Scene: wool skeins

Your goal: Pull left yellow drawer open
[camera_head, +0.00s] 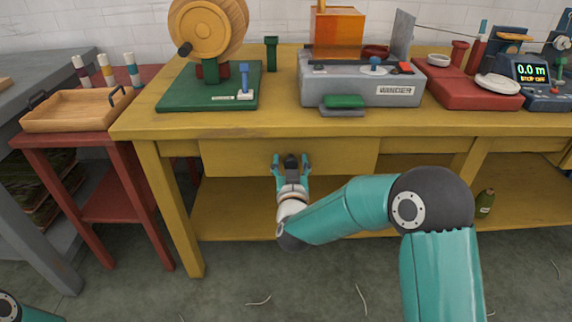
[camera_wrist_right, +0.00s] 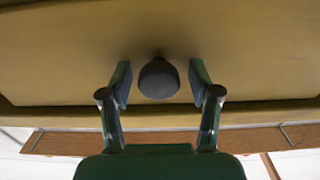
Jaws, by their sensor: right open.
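The left yellow drawer (camera_head: 343,156) sits under the top of the yellow table, and its front looks flush with the frame. My right gripper (camera_head: 291,158) is at the drawer front, with its fingers apart. In the right wrist view, a dark round knob (camera_wrist_right: 159,79) stands on the drawer front (camera_wrist_right: 60,60), between the two open fingertips of my right gripper (camera_wrist_right: 160,85). Gaps show on both sides of the knob, so the fingers do not touch it. In the head view the gripper largely covers the knob. My left gripper is out of view.
The yellow table (camera_head: 153,125) carries a wooden wheel on a green base (camera_head: 180,95) and a grey winder machine (camera_head: 345,92). A red side table (camera_head: 95,140) with a wooden tray (camera_head: 75,122) stands at the left.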

